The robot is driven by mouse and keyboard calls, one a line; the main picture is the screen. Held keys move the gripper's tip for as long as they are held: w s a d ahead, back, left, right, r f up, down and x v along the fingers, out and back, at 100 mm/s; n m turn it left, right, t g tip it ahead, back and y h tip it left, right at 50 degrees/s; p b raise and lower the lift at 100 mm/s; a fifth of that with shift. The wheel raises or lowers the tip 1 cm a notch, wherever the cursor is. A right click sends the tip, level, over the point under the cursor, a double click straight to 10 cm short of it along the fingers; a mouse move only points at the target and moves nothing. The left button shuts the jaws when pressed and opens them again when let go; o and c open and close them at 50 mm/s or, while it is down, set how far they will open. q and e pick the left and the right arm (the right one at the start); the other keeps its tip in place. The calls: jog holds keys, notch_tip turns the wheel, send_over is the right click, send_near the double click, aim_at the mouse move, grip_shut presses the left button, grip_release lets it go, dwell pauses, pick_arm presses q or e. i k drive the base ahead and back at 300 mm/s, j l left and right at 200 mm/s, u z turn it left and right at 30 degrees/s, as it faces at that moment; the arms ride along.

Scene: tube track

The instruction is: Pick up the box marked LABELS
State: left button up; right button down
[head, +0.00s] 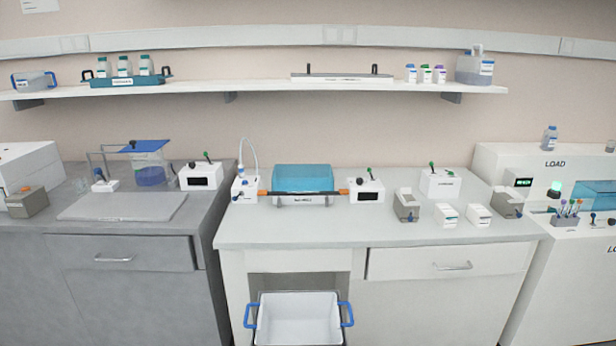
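Two small white boxes stand side by side on the right part of the white bench, a left one (446,215) and a right one (478,215). Each has print on its front that is too small to read, so I cannot tell which, if either, is marked LABELS. A grey dispenser-like box (406,207) stands to their left and another (507,203) to their right. Neither of my grippers is in view.
A white box with a green-topped lever (440,184) stands behind. A blue-covered device (303,179) sits mid-bench. A white bin with blue handles (298,318) is below the bench front. A shelf (260,92) runs above. The bench front (330,236) is clear.

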aim_at(476, 214)
jog(key=i+l+z, duration=0.25)
jog(key=i+l, duration=0.35)
jog(key=l, duration=0.35)
jog(key=i+l+z, duration=0.2)
jog(key=i+l, duration=0.5)
jog(key=l, duration=0.15)
